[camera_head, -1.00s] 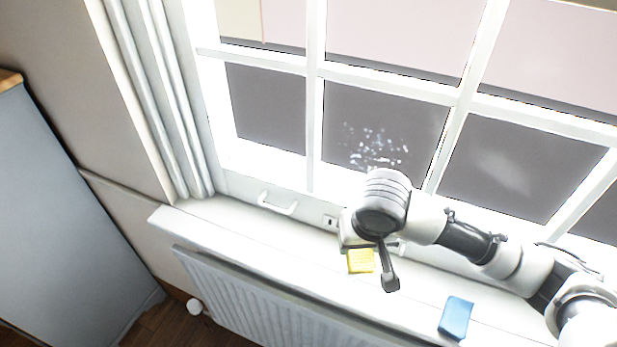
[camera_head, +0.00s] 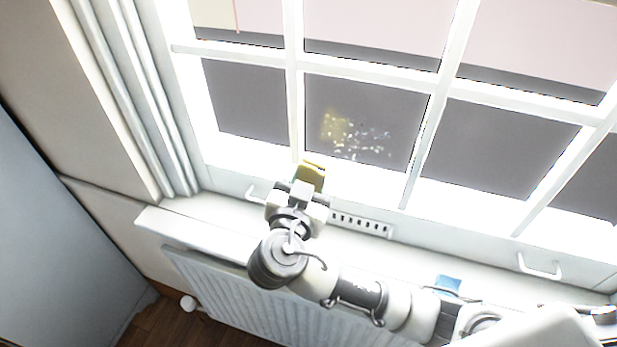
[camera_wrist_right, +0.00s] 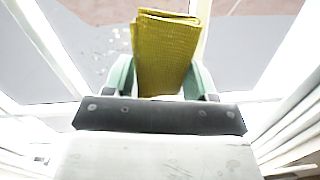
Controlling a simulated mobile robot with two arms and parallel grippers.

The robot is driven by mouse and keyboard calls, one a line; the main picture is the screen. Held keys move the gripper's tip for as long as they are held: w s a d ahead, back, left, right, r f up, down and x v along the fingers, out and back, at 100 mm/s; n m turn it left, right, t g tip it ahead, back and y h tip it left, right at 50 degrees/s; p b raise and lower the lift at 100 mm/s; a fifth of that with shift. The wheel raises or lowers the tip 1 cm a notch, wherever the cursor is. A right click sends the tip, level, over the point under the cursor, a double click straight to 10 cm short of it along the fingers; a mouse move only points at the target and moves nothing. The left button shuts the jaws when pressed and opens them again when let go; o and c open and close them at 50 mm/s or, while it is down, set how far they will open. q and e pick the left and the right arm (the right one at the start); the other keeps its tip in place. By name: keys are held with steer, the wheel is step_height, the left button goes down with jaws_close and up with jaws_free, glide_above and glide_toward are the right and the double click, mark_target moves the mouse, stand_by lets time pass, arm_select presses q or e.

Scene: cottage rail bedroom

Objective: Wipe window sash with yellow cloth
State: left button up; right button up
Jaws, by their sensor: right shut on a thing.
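The yellow cloth (camera_head: 312,174) is folded and held by my right gripper (camera_head: 305,186), raised above the sill in front of the lower sash. The right wrist view shows the cloth (camera_wrist_right: 165,55) upright between the green fingers of my right gripper (camera_wrist_right: 165,85). The window sash (camera_head: 345,182) has white bars and dark lower panes. Pale specks (camera_head: 358,140) show on the middle-left lower pane, with a yellowish reflection beside them. Whether the cloth touches the sash I cannot tell. My left gripper is not in view.
A blue object (camera_head: 447,284) lies on the white windowsill (camera_head: 210,213), partly behind my right arm. Sash handles (camera_head: 540,267) and a vent (camera_head: 362,224) sit low on the frame.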

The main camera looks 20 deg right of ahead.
mark_target(326, 143)
steer(key=shift+s+r+h, duration=0.25)
steer(key=shift+r+h, duration=0.15)
steer(key=shift+r, duration=0.05)
steer(key=shift+w+r, duration=0.1)
steer(key=shift+w, duration=0.05)
steer(key=p+x, duration=0.1)
steer(key=x, duration=0.4)
steer(key=shift+w+d, duration=0.25)
steer(key=shift+b+x, duration=0.4)
steer(key=shift+x, duration=0.55)
